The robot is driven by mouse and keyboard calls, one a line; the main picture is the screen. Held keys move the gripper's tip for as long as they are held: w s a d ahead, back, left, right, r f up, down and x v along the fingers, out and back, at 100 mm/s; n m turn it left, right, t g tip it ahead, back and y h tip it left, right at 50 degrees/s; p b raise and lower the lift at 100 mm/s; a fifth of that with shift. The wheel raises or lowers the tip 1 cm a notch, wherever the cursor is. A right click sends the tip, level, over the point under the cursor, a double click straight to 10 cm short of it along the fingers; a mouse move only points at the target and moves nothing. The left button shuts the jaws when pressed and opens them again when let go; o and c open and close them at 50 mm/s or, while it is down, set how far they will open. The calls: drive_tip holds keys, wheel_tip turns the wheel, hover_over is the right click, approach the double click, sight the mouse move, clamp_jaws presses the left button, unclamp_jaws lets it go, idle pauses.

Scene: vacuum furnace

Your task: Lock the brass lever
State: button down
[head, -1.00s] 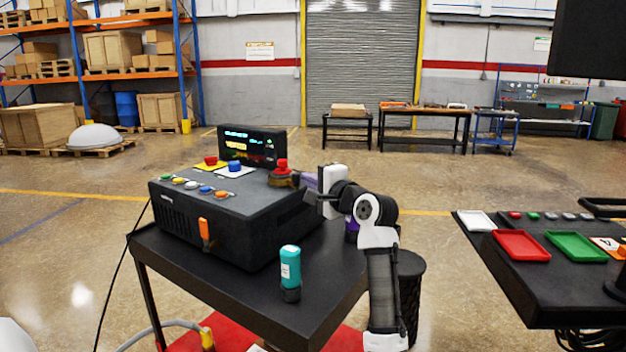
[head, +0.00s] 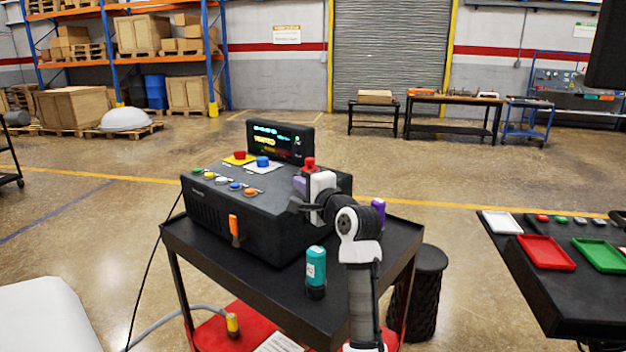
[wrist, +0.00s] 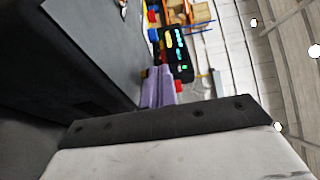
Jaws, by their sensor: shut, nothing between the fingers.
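The black furnace unit (head: 262,235) stands on a dark cart. A red knob (head: 309,162) shows on its top right, just behind my gripper (head: 299,186). The brass lever cannot be made out now; my gripper and wrist cover the area under the red knob. My gripper's purple fingers (wrist: 159,85) are shut together with nothing between them, beside the furnace's dark wall (wrist: 85,45). A bit of red (wrist: 179,87) shows right by the fingers in the wrist view; contact cannot be told.
The lit display (head: 280,143) stands behind the furnace. A teal bottle (head: 316,268) is on the cart's front right, near my arm. A purple object (head: 378,210) stands behind my arm. A table with red (head: 545,252) and green trays is at right.

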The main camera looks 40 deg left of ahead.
drive_tip(key=shift+s+a+p, duration=0.3)
drive_tip(key=shift+a, duration=0.3)
drive_tip(key=shift+s, duration=0.1)
